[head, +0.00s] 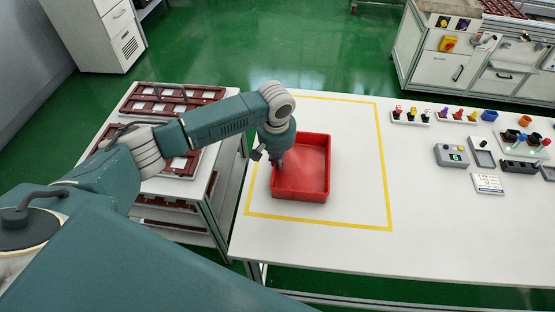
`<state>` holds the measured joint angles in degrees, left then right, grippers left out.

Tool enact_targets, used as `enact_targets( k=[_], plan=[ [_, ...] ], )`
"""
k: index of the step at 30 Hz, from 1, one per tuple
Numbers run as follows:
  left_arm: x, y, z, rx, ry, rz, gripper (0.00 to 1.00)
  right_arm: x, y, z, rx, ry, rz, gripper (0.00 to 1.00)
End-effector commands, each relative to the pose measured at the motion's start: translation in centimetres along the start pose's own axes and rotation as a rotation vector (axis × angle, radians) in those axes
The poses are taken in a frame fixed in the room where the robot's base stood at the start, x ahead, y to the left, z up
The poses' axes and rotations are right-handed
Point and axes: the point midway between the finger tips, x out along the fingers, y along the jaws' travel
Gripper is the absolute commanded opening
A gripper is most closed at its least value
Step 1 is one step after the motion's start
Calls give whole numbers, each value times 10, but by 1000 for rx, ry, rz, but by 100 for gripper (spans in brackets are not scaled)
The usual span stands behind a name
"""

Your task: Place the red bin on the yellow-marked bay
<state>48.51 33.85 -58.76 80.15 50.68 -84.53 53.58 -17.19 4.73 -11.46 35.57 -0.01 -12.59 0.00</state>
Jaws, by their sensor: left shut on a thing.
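The red bin (303,194) is a shallow open-topped box, empty as far as I can see. It is in the left part of the yellow-marked bay (388,190), inside the yellow outline on the white table; I cannot tell whether it rests on the surface or hangs just above it. My left gripper (276,163) is at the bin's left wall, shut on it, with its fingers partly hidden by the wrist. My right gripper is not in view.
Racks with brown trays (170,98) stand left of the table (420,245). A grey device (451,156) and small coloured parts in holders (411,116) are at the table's right. The bay's right part is clear. Grey cabinets (435,68) stand behind.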

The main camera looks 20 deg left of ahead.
Motion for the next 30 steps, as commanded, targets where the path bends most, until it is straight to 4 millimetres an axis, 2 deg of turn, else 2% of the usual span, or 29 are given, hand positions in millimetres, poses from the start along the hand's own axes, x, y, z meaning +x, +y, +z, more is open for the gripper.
enact_targets(
  k=[1, 3, 4, 12, 16, 30],
  plan=[
    [1, 0, 0, 0, -1, 0, 11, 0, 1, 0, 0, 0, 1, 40],
    [1, 0, 0, 0, -1, 0, 25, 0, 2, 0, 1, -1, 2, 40],
    [1, 0, 0, 0, -1, 0, 26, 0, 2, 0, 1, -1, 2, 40],
    [0, 0, 0, 0, 0, 0, 26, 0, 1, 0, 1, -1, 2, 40],
    [-10, 0, -1, -1, 2, 3, 26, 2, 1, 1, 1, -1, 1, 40],
    [-101, 1, -1, 0, 1, 2, 26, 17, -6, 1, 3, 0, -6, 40]
  ],
)
